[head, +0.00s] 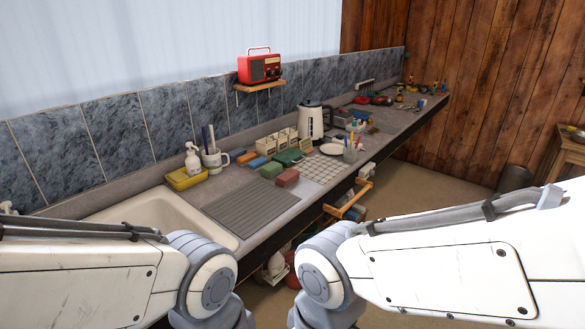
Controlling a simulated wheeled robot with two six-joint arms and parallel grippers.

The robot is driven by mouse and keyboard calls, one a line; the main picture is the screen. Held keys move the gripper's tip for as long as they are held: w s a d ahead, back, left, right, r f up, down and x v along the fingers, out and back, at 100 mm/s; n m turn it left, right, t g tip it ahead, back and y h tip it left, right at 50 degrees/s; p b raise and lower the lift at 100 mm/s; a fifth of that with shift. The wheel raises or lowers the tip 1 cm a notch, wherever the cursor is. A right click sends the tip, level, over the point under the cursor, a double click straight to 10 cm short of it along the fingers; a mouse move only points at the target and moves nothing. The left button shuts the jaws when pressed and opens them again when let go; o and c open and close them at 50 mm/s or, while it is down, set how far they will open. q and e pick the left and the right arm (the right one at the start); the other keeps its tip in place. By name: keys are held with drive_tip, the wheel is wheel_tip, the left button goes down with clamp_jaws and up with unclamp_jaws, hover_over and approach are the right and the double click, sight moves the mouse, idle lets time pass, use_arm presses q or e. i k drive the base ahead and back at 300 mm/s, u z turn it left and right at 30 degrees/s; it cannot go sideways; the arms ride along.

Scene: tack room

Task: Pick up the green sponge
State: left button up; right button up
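The green sponge (270,170) looks like a small block on the grey counter, behind the grooved drainer and left of the tiled mat. A red block (288,178) lies just in front and to its right. An orange block (246,157) and a blue block (258,162) lie behind it to the left. A larger dark green item (289,157) lies behind it to the right. Nothing touches the green sponge from above. Both of my arms show at the bottom of the head view, but their grippers are out of the picture.
A sink (150,214) and a grooved drainer (250,207) lie at the near left. A yellow tray (180,182), a soap dispenser (192,160) and a mug with brushes (214,160) stand behind. A kettle (311,122) stands farther right. An open drawer (348,204) juts from the counter front.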

sight(271, 170)
drive_tip(key=z, duration=0.45)
drive_tip(key=i, duration=0.65)
drive_tip(key=z, duration=0.55)
drive_tip(key=i, duration=1.7)
drive_tip(key=u, duration=1.3)
drive_tip(key=i, duration=0.6)
drive_tip(key=u, duration=0.6)
